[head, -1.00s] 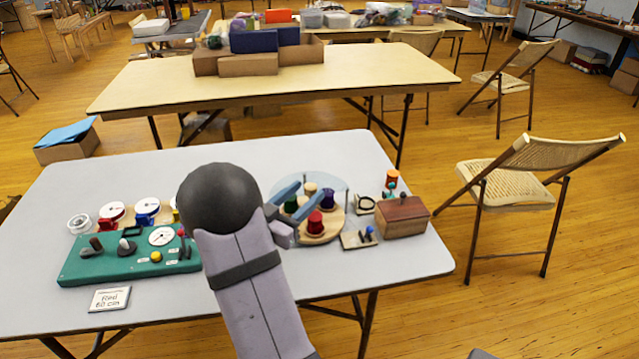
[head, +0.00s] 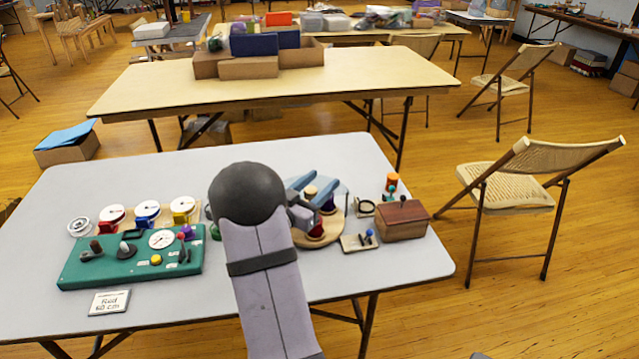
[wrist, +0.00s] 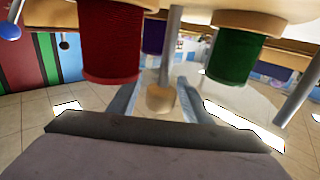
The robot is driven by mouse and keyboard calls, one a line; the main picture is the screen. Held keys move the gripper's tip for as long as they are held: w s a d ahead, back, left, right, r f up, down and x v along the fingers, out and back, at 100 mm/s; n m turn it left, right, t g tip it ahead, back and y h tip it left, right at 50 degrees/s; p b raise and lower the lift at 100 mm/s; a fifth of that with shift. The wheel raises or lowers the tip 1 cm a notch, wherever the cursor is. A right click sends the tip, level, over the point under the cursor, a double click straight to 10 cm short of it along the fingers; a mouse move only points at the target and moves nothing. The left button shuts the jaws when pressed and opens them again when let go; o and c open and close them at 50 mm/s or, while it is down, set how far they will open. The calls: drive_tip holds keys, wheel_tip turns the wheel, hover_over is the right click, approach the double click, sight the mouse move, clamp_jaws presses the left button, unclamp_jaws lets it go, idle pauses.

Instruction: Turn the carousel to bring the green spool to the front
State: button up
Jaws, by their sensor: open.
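The carousel (head: 322,238) is a round wooden turntable on the right half of the grey table, with a clear disc behind it. Its red spool (head: 316,230) and purple spool (head: 329,206) show beside my gripper. The green spool is hidden in the head view; the wrist view shows the green spool (wrist: 235,57) at right and the red spool (wrist: 110,45) at left. My gripper (head: 320,183) is open over the carousel, its blue fingers either side of a pale wooden knob (wrist: 160,99). I cannot tell whether they touch it.
A green panel (head: 130,262) with knobs and a dial lies at left, with white reels (head: 148,209) behind it. A card (head: 109,302) reads "Red 60 cm". A wooden box (head: 403,222) and a small lever plate (head: 358,242) stand close right of the carousel.

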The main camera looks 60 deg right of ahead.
sight(306, 188)
clamp_jaws()
